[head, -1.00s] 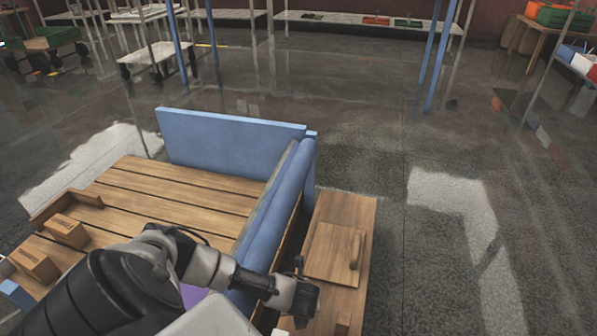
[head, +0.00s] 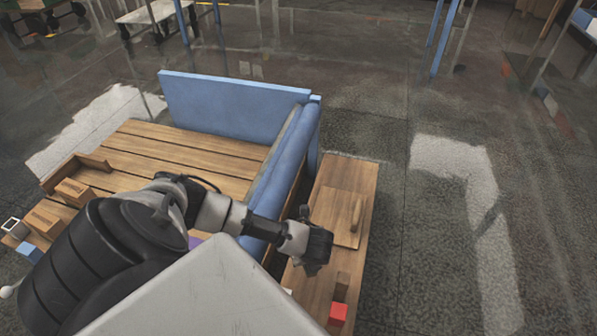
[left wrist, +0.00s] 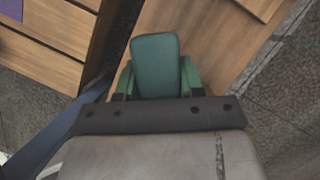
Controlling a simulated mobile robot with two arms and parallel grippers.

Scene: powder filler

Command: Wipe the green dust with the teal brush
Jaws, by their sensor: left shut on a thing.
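The teal brush (left wrist: 156,62) shows in the left wrist view as a rounded teal block between the green fingers of my left gripper (left wrist: 157,82). The gripper is shut on it. In the head view, my left gripper (head: 314,262) is over the narrow wooden side table (head: 325,170), beside the blue bench arm; the brush cannot be made out there. I see no green dust in either current view. My right gripper is not in view.
A wooden board with a handle (head: 344,216), a brown block (head: 342,284) and a red block (head: 338,313) are on the side table. The blue panel (head: 240,105) and blue padded arm (head: 290,150) border the slatted bench (head: 190,150). Open floor lies right.

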